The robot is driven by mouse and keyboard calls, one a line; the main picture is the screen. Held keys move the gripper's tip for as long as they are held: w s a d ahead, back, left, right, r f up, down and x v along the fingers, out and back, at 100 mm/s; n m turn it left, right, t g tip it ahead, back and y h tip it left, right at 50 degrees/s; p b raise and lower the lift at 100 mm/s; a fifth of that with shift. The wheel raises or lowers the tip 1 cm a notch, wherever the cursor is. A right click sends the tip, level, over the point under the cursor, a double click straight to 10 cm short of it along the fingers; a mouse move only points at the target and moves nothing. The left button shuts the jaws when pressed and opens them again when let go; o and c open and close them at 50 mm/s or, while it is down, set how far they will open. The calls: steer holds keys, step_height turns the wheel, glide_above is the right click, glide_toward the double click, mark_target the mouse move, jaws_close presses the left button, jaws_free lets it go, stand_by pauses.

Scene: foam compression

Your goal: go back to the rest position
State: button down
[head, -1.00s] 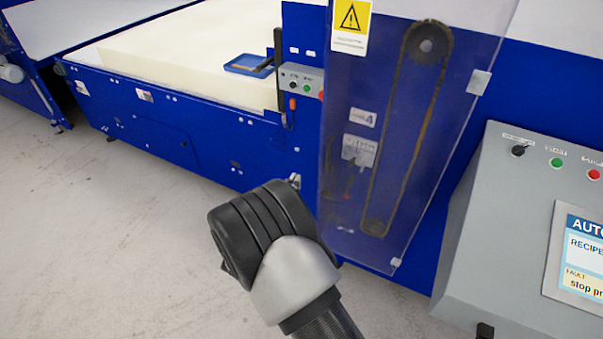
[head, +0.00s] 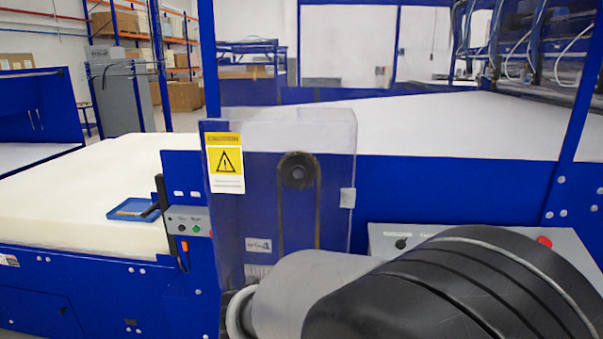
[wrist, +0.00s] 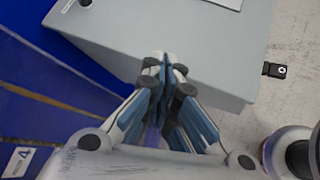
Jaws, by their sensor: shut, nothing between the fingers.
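My gripper (wrist: 165,70) shows in the wrist view with its blue-and-white fingers together and nothing between them. It hangs over the side of the grey control console (wrist: 215,60). In the head view my arm fills the lower right, and my gripper cannot be seen there. The arm hides most of the console (head: 385,232), leaving its upper edge, a black knob and a red button showing.
A clear guard (head: 335,140) with a yellow warning label covers a belt and pulley on the blue machine. A foam block (head: 60,210) lies at left, with a blue tray (head: 130,209) on it. Floor (wrist: 285,90) shows beside the console.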

steer(key=s+d+r+m+g+y, duration=0.1)
steer(key=s+d+m+g+y, duration=0.1)
steer(key=s+d+m, duration=0.4)
steer(key=s+d+r+m+g+y, duration=0.1)
steer(key=s+d+m+g+y, duration=0.15)
steer(key=s, duration=0.65)
steer(key=s+a+m+t+y, duration=0.3)
steer(key=s+a+m+y, duration=0.1)
steer(key=s+m, duration=0.4)
steer(key=shift+a+r+y, duration=0.4)
steer(key=shift+r+y, duration=0.05)
steer(key=shift+y, duration=0.4)
